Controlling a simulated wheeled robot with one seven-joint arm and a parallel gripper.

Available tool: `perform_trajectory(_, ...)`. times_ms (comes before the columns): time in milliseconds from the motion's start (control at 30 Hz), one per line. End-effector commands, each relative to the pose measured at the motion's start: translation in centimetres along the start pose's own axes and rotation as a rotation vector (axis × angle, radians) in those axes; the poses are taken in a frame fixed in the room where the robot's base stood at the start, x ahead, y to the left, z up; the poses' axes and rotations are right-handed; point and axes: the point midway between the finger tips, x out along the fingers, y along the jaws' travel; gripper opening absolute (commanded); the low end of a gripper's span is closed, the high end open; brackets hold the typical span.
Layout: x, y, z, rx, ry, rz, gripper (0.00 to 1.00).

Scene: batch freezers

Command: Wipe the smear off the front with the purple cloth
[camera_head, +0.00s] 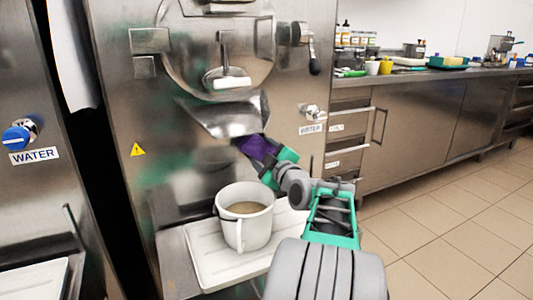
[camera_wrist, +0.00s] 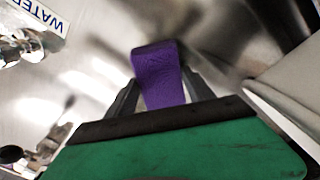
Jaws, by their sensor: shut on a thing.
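The purple cloth (camera_head: 258,147) is held in my gripper (camera_head: 262,155), close to the steel front (camera_head: 175,215) of the batch freezer, just below its spout. In the wrist view the cloth (camera_wrist: 158,75) sticks out between the two dark fingers of my gripper (camera_wrist: 160,92), and steel lies behind it. I cannot tell whether the cloth touches the front. Brownish and greenish blurs show on the front, and I cannot tell a smear from reflections. My gripper hides part of the front to the right of the cloth.
A white bucket (camera_head: 230,230) with tan contents stands on a white tray (camera_head: 205,268) below the spout (camera_head: 235,118). A water tap (camera_head: 312,111) sticks out to the right of the spout. A second machine with a blue knob (camera_head: 16,137) stands left. Tiled floor is free at right.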

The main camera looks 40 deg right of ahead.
Motion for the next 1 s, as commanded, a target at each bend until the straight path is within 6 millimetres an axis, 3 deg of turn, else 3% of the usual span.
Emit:
perform_trajectory(167, -0.3, 0.1, 0.1, 0.000, -0.002, 0.002, 0.29)
perform_trajectory(667, -5.8, 0.1, 0.1, -0.001, -0.002, 0.003, 0.29)
perform_trajectory(1000, -6.1, 0.1, 0.1, -0.001, -0.002, 0.001, 0.29)
